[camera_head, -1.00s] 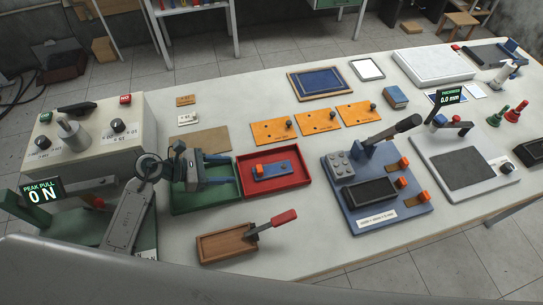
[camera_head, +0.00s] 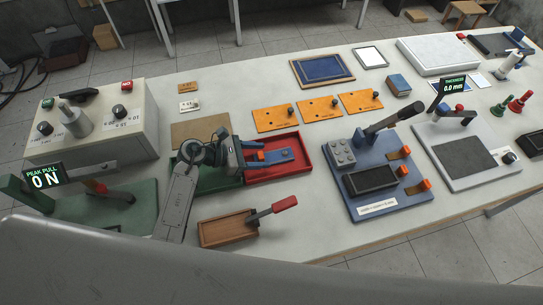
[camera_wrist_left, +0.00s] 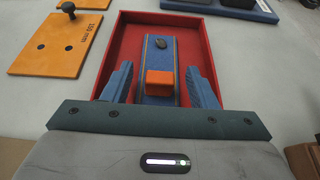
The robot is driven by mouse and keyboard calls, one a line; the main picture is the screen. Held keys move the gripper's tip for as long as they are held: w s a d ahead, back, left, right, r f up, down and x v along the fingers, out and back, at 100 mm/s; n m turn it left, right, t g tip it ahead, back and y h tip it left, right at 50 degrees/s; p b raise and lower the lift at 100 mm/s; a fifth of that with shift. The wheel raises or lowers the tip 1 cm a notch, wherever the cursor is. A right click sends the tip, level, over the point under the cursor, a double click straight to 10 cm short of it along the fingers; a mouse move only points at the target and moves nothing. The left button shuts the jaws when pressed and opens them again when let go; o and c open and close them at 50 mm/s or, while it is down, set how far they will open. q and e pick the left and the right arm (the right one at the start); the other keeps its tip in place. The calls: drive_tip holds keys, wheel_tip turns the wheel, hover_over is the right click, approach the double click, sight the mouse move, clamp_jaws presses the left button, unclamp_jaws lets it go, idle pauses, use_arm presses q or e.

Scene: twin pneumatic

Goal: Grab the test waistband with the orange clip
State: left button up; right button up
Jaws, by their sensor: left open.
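The blue test waistband (camera_wrist_left: 160,55) with an orange clip (camera_wrist_left: 159,83) lies in the red tray (camera_wrist_left: 194,19). In the head view the waistband (camera_head: 287,153) is partly hidden by my left gripper (camera_head: 268,155). In the left wrist view my left gripper (camera_wrist_left: 158,85) is open, its blue fingers on either side of the strip by the orange clip. No gap-closing contact is visible. My right gripper is not in view.
A green tray (camera_head: 218,185) adjoins the red tray's left side. A wooden box (camera_head: 225,230) with a red-handled tool stands in front. Orange plates (camera_head: 275,118) lie behind. A blue clamp fixture (camera_head: 385,207) stands to the right, and the pull tester (camera_head: 45,180) to the left.

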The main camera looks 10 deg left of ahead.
use_arm(q)
drive_tip(key=shift+s+a, duration=0.1)
drive_tip(key=shift+a, duration=0.05)
drive_tip(key=c, duration=1)
drive_tip(key=shift+c, duration=0.4)
